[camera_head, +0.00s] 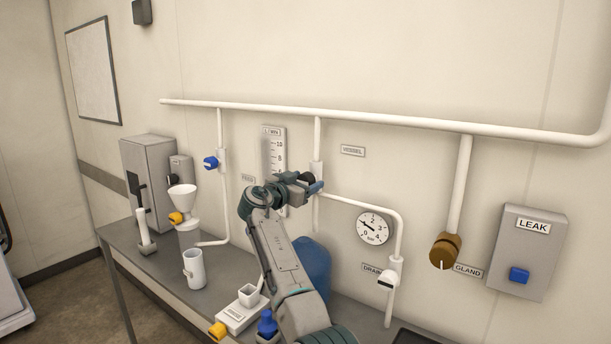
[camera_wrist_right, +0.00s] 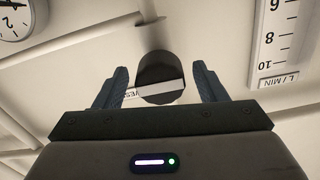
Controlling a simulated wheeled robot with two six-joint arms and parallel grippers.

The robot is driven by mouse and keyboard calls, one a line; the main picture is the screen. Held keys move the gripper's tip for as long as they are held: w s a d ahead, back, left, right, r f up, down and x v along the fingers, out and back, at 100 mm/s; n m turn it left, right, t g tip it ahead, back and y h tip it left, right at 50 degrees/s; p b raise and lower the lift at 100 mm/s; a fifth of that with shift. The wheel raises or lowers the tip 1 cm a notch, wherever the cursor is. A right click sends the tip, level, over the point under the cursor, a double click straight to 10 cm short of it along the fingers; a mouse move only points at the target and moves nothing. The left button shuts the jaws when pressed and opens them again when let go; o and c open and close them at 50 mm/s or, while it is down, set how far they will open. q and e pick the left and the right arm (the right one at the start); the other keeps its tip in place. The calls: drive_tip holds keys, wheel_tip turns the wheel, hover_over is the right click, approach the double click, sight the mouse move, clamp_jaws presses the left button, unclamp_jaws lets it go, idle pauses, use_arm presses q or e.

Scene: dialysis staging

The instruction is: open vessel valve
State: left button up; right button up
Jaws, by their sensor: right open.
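The vessel valve is a round black knob (camera_head: 308,178) on the white vertical pipe, below and left of the VESSEL label (camera_head: 353,151). My right gripper (camera_head: 306,186) is at this knob in the head view and partly covers it. In the right wrist view, which is upside down, the black knob (camera_wrist_right: 160,72) with a white stripe lies between the two spread fingers of my right gripper (camera_wrist_right: 162,86). Gaps show on both sides of the knob; I see no finger contact. My left gripper is not in view.
A flow scale (camera_head: 273,155) is left of the knob, and a round gauge (camera_head: 374,228) and drain valve (camera_head: 388,276) are at right. A blue vessel (camera_head: 313,262) stands beside my right arm. A funnel (camera_head: 182,202) and white cup (camera_head: 194,268) stand left.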

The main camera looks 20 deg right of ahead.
drive_tip(key=shift+w+d, duration=0.1)
drive_tip(key=shift+c, duration=1.4)
drive_tip(key=c, duration=0.7)
